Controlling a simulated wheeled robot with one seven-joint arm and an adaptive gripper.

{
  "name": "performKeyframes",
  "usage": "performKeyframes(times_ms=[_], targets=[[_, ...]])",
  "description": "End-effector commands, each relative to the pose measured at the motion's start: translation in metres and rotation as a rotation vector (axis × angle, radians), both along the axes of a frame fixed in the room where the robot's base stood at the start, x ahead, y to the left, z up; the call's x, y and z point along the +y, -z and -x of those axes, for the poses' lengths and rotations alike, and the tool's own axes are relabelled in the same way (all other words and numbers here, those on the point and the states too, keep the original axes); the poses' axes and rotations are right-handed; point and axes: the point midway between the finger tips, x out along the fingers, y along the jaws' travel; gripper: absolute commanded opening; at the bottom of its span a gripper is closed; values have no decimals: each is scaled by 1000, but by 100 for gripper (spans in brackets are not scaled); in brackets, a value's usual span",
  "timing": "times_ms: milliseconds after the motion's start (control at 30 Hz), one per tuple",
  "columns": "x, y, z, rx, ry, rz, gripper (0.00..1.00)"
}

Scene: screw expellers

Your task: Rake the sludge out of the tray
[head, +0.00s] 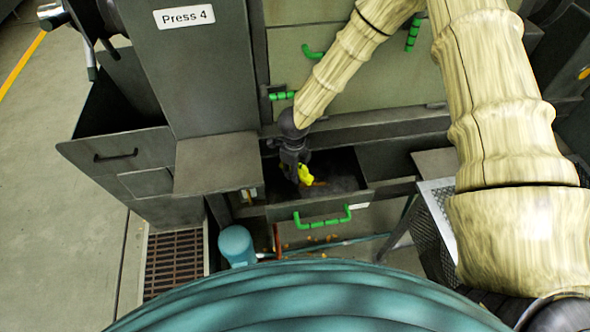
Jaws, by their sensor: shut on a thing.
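The tray (284,214) is a dark drawer pulled out under Press 4, with a green handle on its front. Dark, lumpy sludge (343,172) lies in it. My gripper (299,174) points down into the left part of the tray. It is shut on a yellow tool (305,175), partly hidden by the fingers. A short orange-brown piece (320,184) shows beside the yellow part, near the tray's front wall. I cannot tell whether it belongs to the tool. The tool's working end is not clearly visible.
The Press 4 housing (205,75) and a grey ledge (215,163) stand close on the left. A green-handled panel (345,75) is behind. A blue-grey canister (237,245) and a pipe (335,243) are below the tray. A mesh guard (436,215) stands right.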

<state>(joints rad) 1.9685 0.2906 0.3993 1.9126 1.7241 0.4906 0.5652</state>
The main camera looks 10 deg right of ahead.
Motion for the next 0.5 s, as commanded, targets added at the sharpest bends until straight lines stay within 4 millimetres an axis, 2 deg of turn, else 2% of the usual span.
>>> performKeyframes(times_ms=[33,500], targets=[[0,9,0,0,-1,0,2],[4,53,-1,1,-6,1,2]])
